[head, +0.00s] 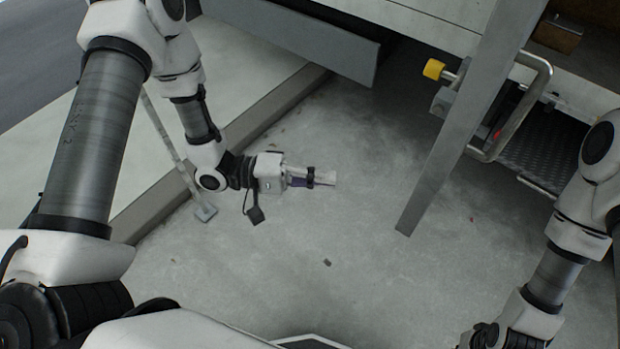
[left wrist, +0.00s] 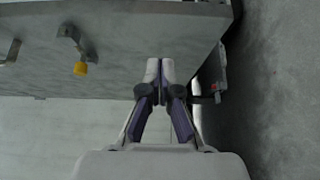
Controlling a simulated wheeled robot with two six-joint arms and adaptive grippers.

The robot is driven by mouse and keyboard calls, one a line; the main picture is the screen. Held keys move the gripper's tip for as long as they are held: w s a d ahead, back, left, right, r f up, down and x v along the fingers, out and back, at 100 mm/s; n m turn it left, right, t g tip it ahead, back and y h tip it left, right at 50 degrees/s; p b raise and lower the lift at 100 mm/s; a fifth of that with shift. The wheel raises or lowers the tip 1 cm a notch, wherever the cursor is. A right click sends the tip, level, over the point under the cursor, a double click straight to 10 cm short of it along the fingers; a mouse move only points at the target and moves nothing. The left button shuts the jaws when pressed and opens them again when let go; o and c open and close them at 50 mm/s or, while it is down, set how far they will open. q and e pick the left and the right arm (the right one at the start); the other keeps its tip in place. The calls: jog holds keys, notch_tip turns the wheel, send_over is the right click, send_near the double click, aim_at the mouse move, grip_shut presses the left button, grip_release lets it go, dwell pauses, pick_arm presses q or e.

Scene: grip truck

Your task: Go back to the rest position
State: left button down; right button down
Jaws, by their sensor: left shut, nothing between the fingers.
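My left gripper (head: 325,178) is in the middle of the head view, above the concrete floor and pointing right. It is shut and holds nothing. In the left wrist view the two fingertips (left wrist: 160,72) meet, with grey truck bodywork behind them. My right arm is at the right edge of the head view; its gripper is not visible there.
The truck side (head: 400,22) runs across the top, with a grey sloping beam (head: 460,130) hanging down from it. A yellow-capped lever (head: 434,69) and a metal handle (head: 518,120) stick out near the beam. A kerb (head: 220,150) crosses the floor at left. The floor (head: 370,265) below the gripper is mostly clear.

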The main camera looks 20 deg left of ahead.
pick_arm(q)
jog(key=shift+v, duration=1.15)
